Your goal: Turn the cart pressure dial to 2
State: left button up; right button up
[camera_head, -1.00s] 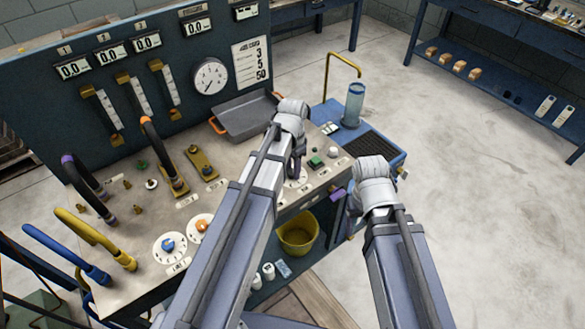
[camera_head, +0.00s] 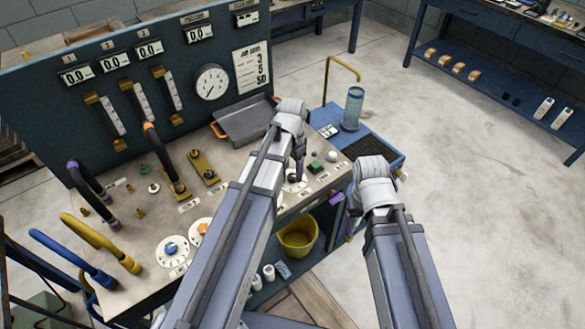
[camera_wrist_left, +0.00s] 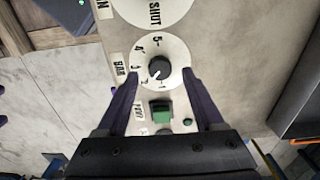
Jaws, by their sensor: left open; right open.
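The cart pressure dial is a round white plate (camera_wrist_left: 143,48) marked BAR with a black knob (camera_wrist_left: 160,68); I cannot read surely which number its pointer is at. In the head view the dial (camera_head: 290,186) is partly hidden by my left arm. My left gripper (camera_head: 297,178) is above it, pointing down. In the left wrist view, the open left gripper (camera_wrist_left: 158,88) has one finger on each side of the dial, with nothing held between them. My right gripper (camera_head: 372,178) is beyond the cart's right edge, its fingers mostly hidden by its wrist.
A green button (camera_wrist_left: 162,112) lies beside the dial. A larger dial (camera_wrist_left: 150,8) marked SHUT is above it in the wrist view. A yellow bucket (camera_head: 298,238) is below.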

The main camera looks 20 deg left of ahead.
aim_at(293, 176)
pick_arm(q)
notch_tip(293, 176, up, 6)
jog(key=p, duration=0.4)
jog(key=shift+f+p, duration=0.2)
jog(key=shift+p, duration=0.15)
jog(key=shift+f, duration=0.1)
jog(key=s+d+n+y, duration=0.1)
jog(key=s+d+n, duration=0.2)
jog(key=s+d, duration=0.8)
jog(key=s, duration=0.3)
jog(key=shift+s+n, duration=0.4)
